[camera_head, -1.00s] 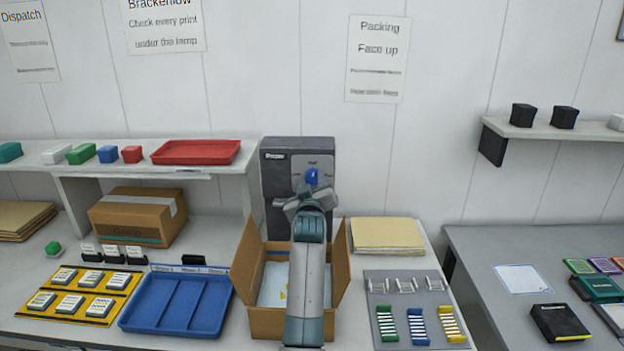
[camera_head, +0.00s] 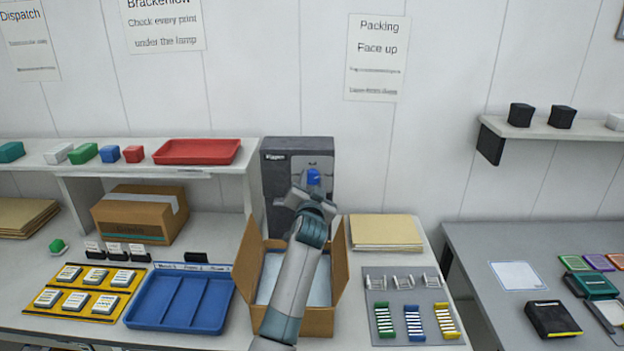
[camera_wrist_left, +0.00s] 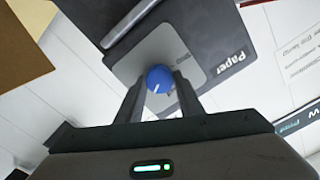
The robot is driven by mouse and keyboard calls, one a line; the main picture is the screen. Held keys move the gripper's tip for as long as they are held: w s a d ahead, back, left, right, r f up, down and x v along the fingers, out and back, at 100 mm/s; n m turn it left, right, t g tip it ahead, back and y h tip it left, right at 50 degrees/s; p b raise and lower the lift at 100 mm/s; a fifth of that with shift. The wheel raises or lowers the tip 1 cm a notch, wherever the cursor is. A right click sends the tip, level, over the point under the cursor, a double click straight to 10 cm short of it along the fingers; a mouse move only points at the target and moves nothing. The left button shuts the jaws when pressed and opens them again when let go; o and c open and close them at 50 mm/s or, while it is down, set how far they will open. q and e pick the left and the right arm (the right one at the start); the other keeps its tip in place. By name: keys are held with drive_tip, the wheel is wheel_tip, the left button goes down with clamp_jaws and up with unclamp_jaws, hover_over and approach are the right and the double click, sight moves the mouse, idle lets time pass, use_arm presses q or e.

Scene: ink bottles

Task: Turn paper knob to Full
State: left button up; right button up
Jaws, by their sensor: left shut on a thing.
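The blue paper knob (camera_head: 313,176) is on the front of a dark grey box (camera_head: 283,157) against the wall. It also shows in the left wrist view (camera_wrist_left: 159,79), with a short white pointer line on its face. My left gripper (camera_head: 312,186) is at the box front, its fingers shut on the knob from two sides; in the wrist view the fingertips (camera_wrist_left: 160,84) flank it. The "Paper" label (camera_wrist_left: 229,62) shows beside the light grey dial plate (camera_wrist_left: 165,55). The dial's setting marks are too small or covered to read now. My right gripper is not in view.
An open cardboard box (camera_head: 248,270) stands below my left arm. A blue tray (camera_head: 140,308) is to its left, and folders (camera_head: 385,232) and a grey mat (camera_head: 402,325) are to its right. A shelf with a red tray (camera_head: 197,151) is left of the dark box.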

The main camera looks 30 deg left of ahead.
use_arm(q)
drive_tip(key=m+p, duration=0.1)
drive_tip(key=m, duration=0.4)
drive_tip(key=shift+r+p, duration=0.1)
drive_tip(key=shift+p, duration=0.3)
drive_tip(key=o, duration=1.1)
drive_tip(key=shift+s+d+f+b, duration=0.25)
drive_tip(key=shift+s+d+b, duration=0.25)
drive_tip(key=shift+s, duration=0.3)
drive_tip(key=b+v, duration=0.4)
drive_tip(key=v, duration=1.1)
drive_tip(key=shift+s+r+b, duration=0.1)
drive_tip(key=shift+s+b, duration=0.1)
drive_tip(key=shift+b, duration=0.2)
